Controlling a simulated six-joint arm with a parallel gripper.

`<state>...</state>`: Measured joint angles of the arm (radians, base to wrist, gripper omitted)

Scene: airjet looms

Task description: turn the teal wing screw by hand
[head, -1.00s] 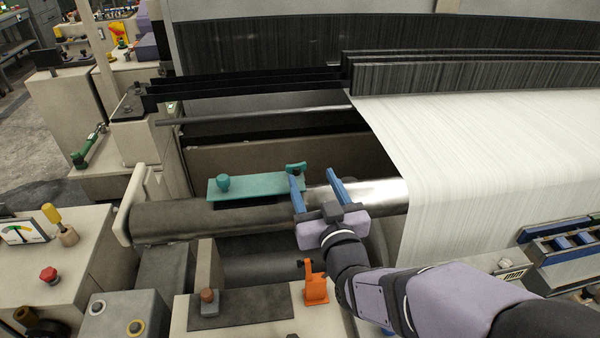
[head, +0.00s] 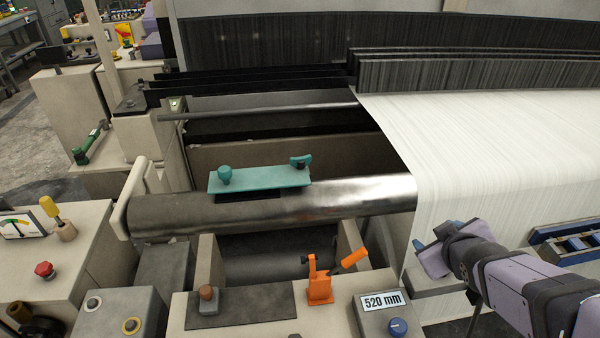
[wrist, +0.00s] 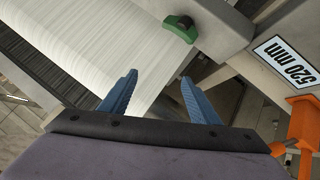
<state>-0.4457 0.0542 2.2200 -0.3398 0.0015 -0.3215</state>
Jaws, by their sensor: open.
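A teal plate (head: 260,180) sits on the metal roller, left of the white cloth. At its right end is a teal wing-shaped screw (head: 300,161) on a dark base. At its left end is a rounded teal knob (head: 224,175). My gripper (head: 430,238) is well to the right of and nearer than the plate, by the cloth's left edge, touching nothing that I can see. In the wrist view my gripper's blue fingers (wrist: 158,80) are open and empty. A green wing-shaped part (wrist: 180,28) lies beyond the right finger there; I cannot tell whether it is the same screw.
An orange lever clamp (head: 320,283) stands at the front, left of a "520 mm" display box (head: 382,302) with a blue knob. The roller (head: 360,200) runs under the white cloth (head: 490,140). Blue rail parts (head: 565,243) lie at the right. Space above the roller is clear.

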